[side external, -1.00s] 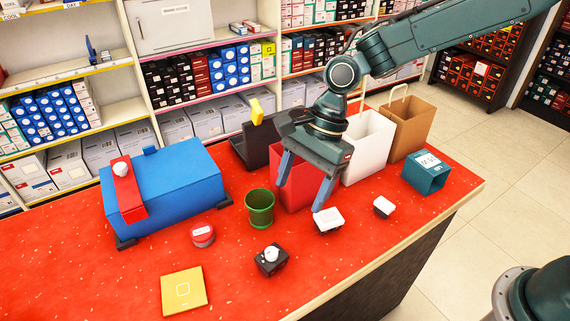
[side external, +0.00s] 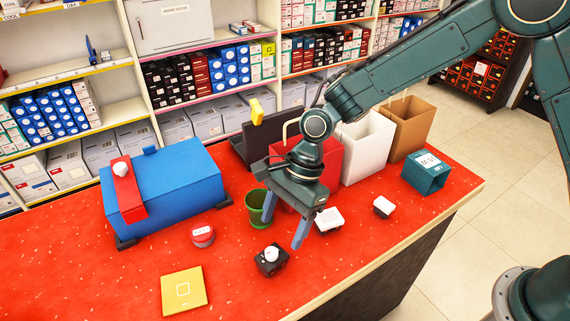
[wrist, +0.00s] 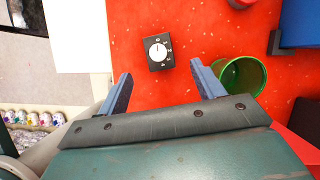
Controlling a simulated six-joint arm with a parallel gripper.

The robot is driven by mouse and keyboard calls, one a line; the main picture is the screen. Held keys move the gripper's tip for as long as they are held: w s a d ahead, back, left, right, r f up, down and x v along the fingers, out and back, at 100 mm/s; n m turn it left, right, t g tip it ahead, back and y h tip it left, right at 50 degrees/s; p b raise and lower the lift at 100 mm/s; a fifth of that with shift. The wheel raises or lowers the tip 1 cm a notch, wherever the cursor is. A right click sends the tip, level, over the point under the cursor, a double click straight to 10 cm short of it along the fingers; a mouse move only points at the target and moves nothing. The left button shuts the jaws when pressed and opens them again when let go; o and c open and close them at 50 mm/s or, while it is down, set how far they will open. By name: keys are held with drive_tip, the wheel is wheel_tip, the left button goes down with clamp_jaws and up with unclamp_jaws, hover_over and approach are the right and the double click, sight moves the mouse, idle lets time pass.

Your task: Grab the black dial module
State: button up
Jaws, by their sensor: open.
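The black dial module (side external: 271,260) is a small black block with a white round knob. It sits on the red counter (side external: 235,285) near the front edge. In the wrist view the dial module (wrist: 159,52) lies beyond the fingertips, between their lines, with its white knob and markings facing me. My gripper (side external: 283,234) is open and empty, above the counter, just up and to the right of the module in the side view. In the wrist view my gripper's two fingers (wrist: 160,78) are spread wide apart. Nothing hides the module.
White-topped modules (side external: 328,220) (side external: 383,207) lie to the right. A red round item (side external: 203,235), a yellow plate (side external: 183,291) and a blue box (side external: 165,185) are to the left. Bags (side external: 367,145) stand behind.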

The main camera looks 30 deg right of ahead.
sight(275, 249)
drive_tip(key=shift+x, duration=1.15)
drive_tip(key=shift+x, duration=2.55)
drive_tip(key=shift+s, duration=0.1)
drive_tip(key=c, duration=1.1)
